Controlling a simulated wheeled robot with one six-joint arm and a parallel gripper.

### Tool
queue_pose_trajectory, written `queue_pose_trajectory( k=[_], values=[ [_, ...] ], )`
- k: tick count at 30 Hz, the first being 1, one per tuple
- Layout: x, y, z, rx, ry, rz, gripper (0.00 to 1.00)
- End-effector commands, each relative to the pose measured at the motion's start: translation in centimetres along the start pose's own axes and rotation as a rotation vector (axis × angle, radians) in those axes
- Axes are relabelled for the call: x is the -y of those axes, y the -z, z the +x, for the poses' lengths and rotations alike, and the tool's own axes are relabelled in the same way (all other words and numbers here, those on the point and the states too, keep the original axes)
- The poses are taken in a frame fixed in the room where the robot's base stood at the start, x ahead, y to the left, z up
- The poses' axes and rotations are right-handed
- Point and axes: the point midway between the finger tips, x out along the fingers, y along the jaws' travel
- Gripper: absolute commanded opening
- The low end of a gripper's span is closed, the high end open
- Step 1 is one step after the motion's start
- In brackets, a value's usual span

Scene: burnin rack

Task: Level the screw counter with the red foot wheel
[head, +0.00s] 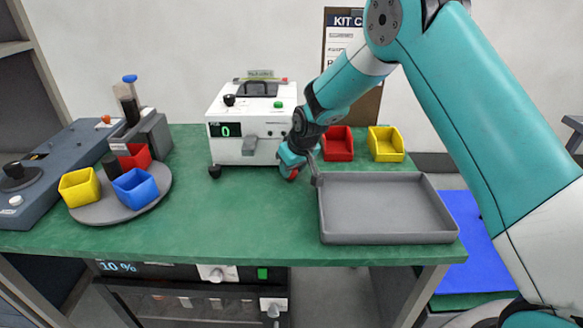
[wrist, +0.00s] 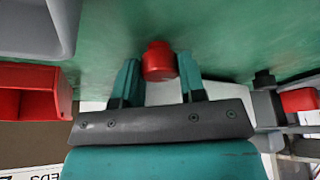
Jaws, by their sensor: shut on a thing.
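The screw counter (head: 246,112) is a white box on the green table in the head view. Its dark front display shows a green 0. A bubble level (head: 260,74) sits on top at the back, too small to read. The red foot wheel (head: 292,175) is at its front right corner, partly hidden by my gripper. In the wrist view the red foot wheel (wrist: 159,62) lies between the two teal fingers. My gripper (wrist: 159,75) is shut on it. A black foot (head: 215,171) stands at the counter's front left corner.
A grey tray (head: 388,238) lies to the right of my gripper, close to it. Red (head: 338,144) and yellow (head: 386,145) bins stand behind the tray. A round grey turntable (head: 95,214) with coloured bins is at left. The table's middle front is clear.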

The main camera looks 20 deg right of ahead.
Motion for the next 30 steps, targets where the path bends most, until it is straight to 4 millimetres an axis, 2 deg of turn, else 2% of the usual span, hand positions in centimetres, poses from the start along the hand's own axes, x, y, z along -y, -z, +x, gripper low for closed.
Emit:
queue_pose_trajectory(
  k=[9,10,11,18,22,26,30],
  values=[
    [0.0,0.1,-0.1,-0.001,-0.001,0.000,0.14],
    [-0.1,0.1,-0.1,-0.001,-0.001,0.000,0.42],
    [-0.1,0.1,-0.1,-0.001,-0.001,0.000,0.48],
    [-0.1,0.1,-0.1,-0.001,-0.002,0.001,0.48],
    [-0.1,0.1,-1.0,-0.003,-0.002,0.001,0.48],
    [-0.1,0.1,-3.4,-0.005,-0.002,0.001,0.48],
    [-0.1,0.1,-7.0,-0.005,-0.001,0.000,0.48]
  ],
)
